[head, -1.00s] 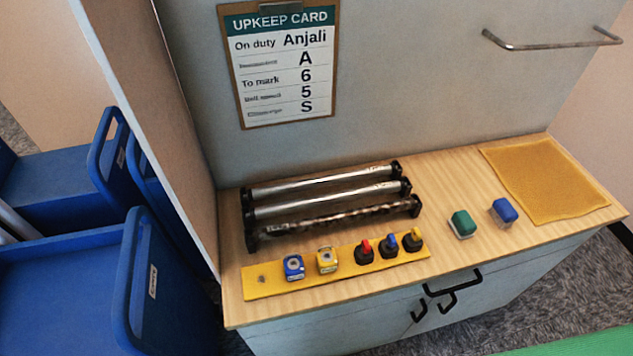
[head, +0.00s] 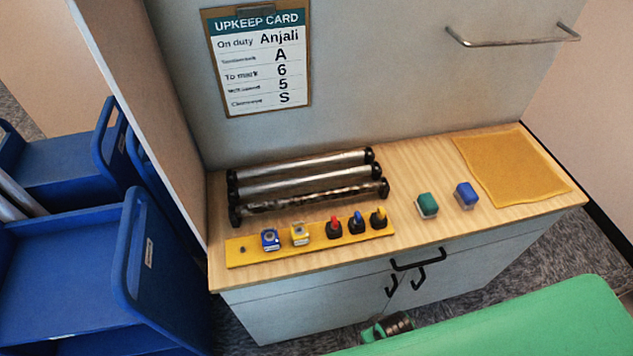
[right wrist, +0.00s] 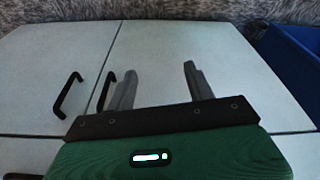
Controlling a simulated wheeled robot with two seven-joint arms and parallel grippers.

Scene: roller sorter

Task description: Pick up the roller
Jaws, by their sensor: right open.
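Three rollers lie side by side on the wooden counter, their black ends in dark holders. The back roller (head: 300,167) and the middle roller (head: 300,183) are plain silver. The front roller (head: 305,199) has dark, patchy marks along it. My right gripper (right wrist: 158,82) is open and empty in the right wrist view, with pale cabinet doors beyond its fingers. My left gripper is not in view.
A yellow strip (head: 350,240) with several small stampers and knobs lies in front of the rollers. Green (head: 427,205) and blue (head: 466,195) blocks and a yellow mat (head: 510,165) are to the right. Blue carts (head: 60,280) stand left. Black handles (head: 418,262) stick out of the cabinet front.

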